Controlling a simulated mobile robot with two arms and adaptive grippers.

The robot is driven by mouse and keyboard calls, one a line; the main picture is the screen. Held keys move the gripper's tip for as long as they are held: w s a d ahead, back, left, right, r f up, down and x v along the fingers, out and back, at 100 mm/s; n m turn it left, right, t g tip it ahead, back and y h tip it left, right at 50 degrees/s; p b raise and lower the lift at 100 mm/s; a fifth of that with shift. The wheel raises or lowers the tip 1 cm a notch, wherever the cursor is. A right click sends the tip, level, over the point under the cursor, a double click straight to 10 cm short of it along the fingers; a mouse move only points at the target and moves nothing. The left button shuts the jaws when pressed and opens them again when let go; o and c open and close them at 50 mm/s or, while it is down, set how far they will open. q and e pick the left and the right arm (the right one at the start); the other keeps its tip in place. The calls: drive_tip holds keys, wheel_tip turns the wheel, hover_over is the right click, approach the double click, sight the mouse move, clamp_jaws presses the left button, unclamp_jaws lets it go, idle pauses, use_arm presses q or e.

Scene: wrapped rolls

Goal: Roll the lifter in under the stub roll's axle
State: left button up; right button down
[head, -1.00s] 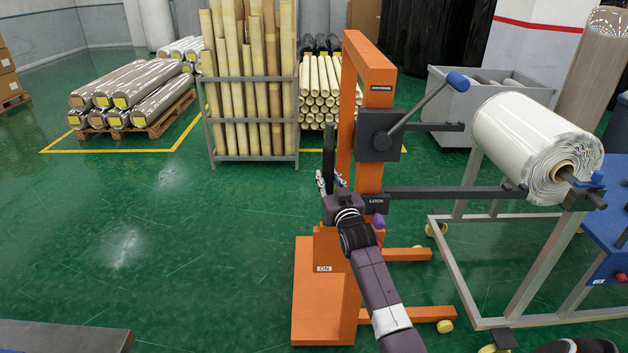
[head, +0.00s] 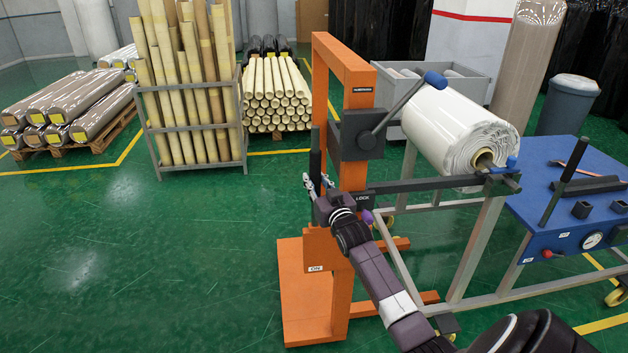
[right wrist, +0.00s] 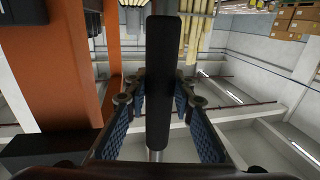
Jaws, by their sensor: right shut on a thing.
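The orange lifter (head: 341,85) stands upright with a crank (head: 408,102) and a black arm (head: 420,184) reaching right, low along the near side of the roll stand. The white stub roll (head: 455,130) rests on the grey stand (head: 476,245). Its core (head: 485,160) and near axle end face me, with a blue catch (head: 511,162) there. The arm's tip is close to the axle's near end; I cannot tell if it is directly under. My right gripper (head: 316,188) is shut on the lifter's upright black handle (right wrist: 162,80). My left gripper is out of view.
A blue bench (head: 560,205) with a gauge stands right of the roll. A grey bin (head: 460,88) is behind it. A rack of tubes (head: 190,125) and wrapped rolls on a pallet (head: 75,108) stand at back left. Green floor left of the lifter is clear.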

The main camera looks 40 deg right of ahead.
drive_tip(key=shift+s+d+f, duration=0.15)
drive_tip(key=shift+d+f, duration=0.1)
drive_tip(key=c, duration=2.1)
unclamp_jaws()
drive_tip(key=o, duration=0.5)
drive_tip(key=shift+s+d+r, duration=0.15)
drive_tip(key=shift+s+d, duration=0.15)
drive_tip(key=shift+d, duration=0.1)
drive_tip(key=shift+a, duration=0.2)
drive_tip(key=shift+s+a, duration=0.15)
drive_tip(key=shift+s, duration=0.05)
drive_tip(key=v, duration=1.1)
drive_tip(key=shift+s, duration=0.25)
